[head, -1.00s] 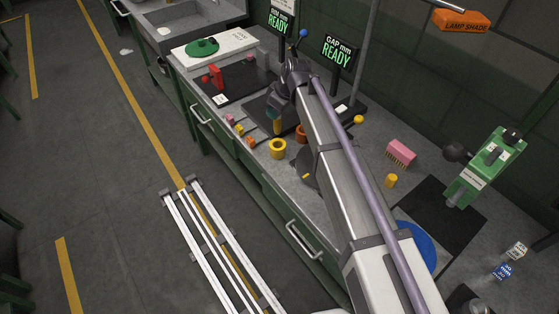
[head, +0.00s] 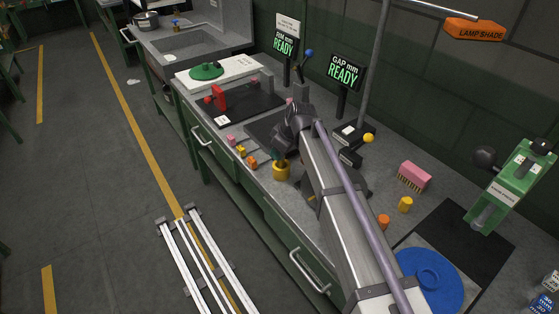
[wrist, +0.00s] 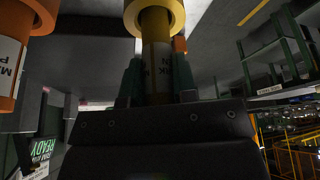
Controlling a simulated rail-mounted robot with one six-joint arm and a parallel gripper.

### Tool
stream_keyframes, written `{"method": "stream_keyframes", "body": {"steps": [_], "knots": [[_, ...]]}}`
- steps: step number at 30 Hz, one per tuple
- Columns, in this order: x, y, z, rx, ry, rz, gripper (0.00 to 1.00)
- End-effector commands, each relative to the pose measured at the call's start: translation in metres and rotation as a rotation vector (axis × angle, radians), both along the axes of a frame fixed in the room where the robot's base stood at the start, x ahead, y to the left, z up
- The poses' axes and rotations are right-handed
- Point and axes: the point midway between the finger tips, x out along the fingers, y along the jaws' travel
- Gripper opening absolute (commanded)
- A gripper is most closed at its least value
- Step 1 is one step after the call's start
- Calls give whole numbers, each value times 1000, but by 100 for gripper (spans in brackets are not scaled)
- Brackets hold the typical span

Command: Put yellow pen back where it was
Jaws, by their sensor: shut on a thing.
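My gripper (head: 280,155) is directly over the yellow cup (head: 281,172) near the bench's front edge. In the wrist view its green fingers (wrist: 157,85) are shut on the pen (wrist: 158,60), a cylinder with a partly readable label that looks dark here. The pen runs up to the yellow cup's ring (wrist: 176,12), and its end seems to be at or inside the opening. How deep it sits cannot be told. In the head view the pen is mostly hidden by the fingers and cup.
A labelled orange cylinder (wrist: 12,70) is close by in the wrist view. Small coloured blocks (head: 241,150) line the front edge. A pink brush (head: 414,176), a short yellow cylinder (head: 405,204) and an orange one (head: 384,221) stand right of my arm. A blue disc (head: 432,282) lies nearer.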

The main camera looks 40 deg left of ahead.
Motion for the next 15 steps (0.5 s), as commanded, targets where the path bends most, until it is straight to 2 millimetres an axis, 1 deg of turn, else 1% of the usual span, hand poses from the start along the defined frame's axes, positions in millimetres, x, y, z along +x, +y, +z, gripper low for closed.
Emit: {"method": "stream_keyframes", "body": {"steps": [5, 10, 11, 15], "knots": [[0, 0, 2, 0, 0, 0, 0], [0, 0, -4, 0, 0, 0, 0], [0, 0, -2, 0, 0, 0, 29], [0, 0, -2, 0, 0, 0, 42]]}}
